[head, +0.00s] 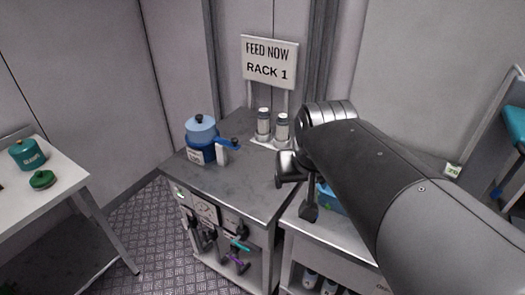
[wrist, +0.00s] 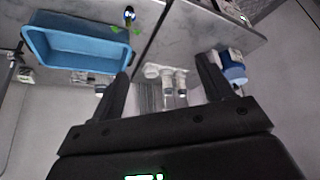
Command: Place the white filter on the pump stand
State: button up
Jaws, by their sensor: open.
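Two white cylinders with grey bands (head: 263,124) (head: 282,130) stand upright side by side on a white base at the back of the grey cabinet top. They look like filters; I cannot tell which is the white filter. They also show in the wrist view (wrist: 167,82) (wrist: 181,82), between my fingers in the picture but farther away. A blue device with a light blue, black-knobbed top (head: 201,130) stands left of them; it also shows in the wrist view (wrist: 234,70). I cannot tell which part is the pump stand. My gripper (head: 299,188) is open and empty, right of the cabinet top.
A sign reading "FEED NOW RACK 1" (head: 269,63) stands behind the cylinders. The cabinet top's front middle is clear.

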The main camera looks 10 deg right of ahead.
jog(key=s+a+f+n+y, duration=0.1)
jog(key=s+a+f, duration=0.1)
jog(key=s, duration=0.3)
jog(key=shift+s+a, duration=0.3)
jog(key=shift+a, duration=0.25)
jog(key=shift+s+a+f, duration=0.15)
jog(key=shift+s+f, duration=0.05)
jog(key=shift+s, duration=0.2)
jog(key=shift+c, duration=1.1)
